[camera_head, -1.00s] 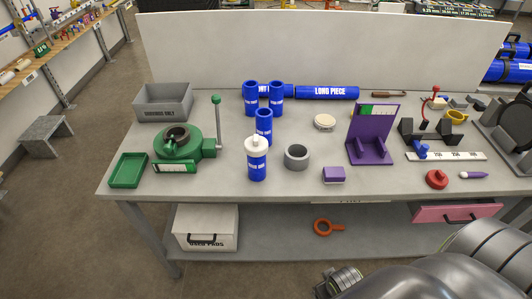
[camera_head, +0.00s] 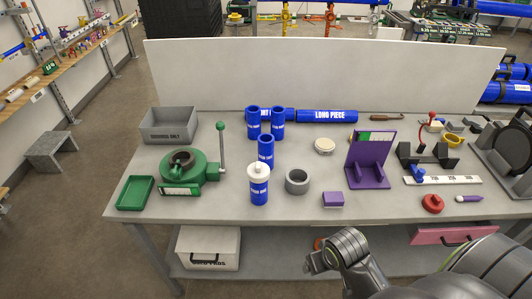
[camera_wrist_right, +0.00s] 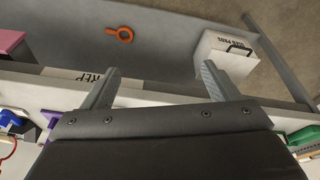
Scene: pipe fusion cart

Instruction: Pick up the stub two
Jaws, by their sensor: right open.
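Three blue open-topped stubs stand upright on the bench in the head view: a back left stub (camera_head: 253,125), a back right stub (camera_head: 278,125) and a nearer stub (camera_head: 265,152). A blue cylinder with a white top (camera_head: 259,190) stands in front of them. Their white labels are too small to read, so I cannot tell which is stub two. My right gripper (camera_wrist_right: 157,84) is open and empty in the right wrist view, by the bench's front edge. In the head view its arm comes in at the bottom, short of the bench. My left gripper is out of view.
A green clamp device (camera_head: 200,172) with an upright lever and a green tray (camera_head: 135,194) stand left of the stubs. A grey ring (camera_head: 297,186), purple block (camera_head: 333,201) and purple stand (camera_head: 368,180) are right. A long blue pipe (camera_head: 328,116) lies behind.

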